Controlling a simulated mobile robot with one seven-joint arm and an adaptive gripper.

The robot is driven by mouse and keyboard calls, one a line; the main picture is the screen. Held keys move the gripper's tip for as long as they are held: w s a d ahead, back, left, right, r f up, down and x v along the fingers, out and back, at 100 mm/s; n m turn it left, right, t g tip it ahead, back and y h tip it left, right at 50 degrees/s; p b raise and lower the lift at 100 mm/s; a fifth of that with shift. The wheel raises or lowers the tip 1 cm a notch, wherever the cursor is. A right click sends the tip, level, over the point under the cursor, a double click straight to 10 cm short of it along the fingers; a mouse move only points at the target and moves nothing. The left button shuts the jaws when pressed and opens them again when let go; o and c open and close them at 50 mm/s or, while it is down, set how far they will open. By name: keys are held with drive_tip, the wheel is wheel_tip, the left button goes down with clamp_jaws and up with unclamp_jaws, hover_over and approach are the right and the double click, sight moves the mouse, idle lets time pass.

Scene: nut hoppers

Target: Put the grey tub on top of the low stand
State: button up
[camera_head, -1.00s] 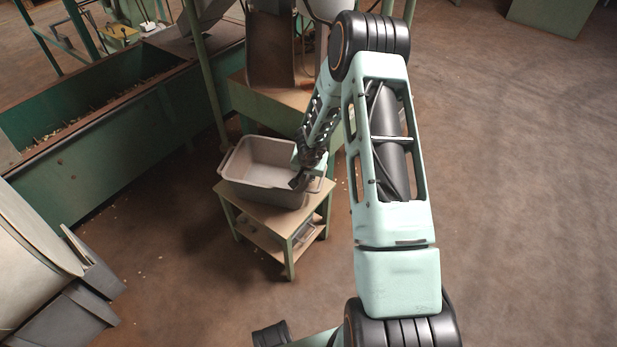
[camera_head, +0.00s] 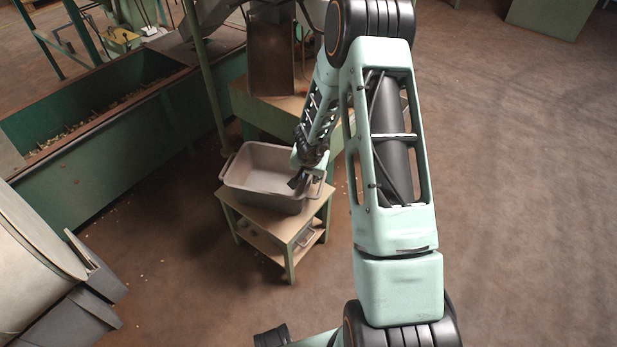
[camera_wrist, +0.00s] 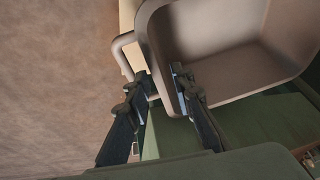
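The grey tub (camera_head: 256,184) is an open rectangular bin with side handles, at the low stand's top in the head view. The low stand (camera_head: 291,233) has a tan top, green legs and a lower shelf. The tub covers much of the stand's top; I cannot tell whether its base fully touches. My gripper (camera_head: 299,183) is at the tub's right end, by the handle. The exact contact is partly hidden.
A green hopper trough (camera_head: 100,135) lies to the left. A green machine (camera_head: 262,105) with a post stands close behind the stand. A pale drum (camera_head: 35,265) is at the lower left. The floor at right is clear.

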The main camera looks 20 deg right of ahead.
drive_tip(key=p+v, duration=0.1)
drive_tip(key=v, duration=0.4)
drive_tip(key=shift+s+r+p, duration=0.15)
drive_tip(key=shift+r+p, duration=0.2)
drive_tip(key=shift+p, duration=0.05)
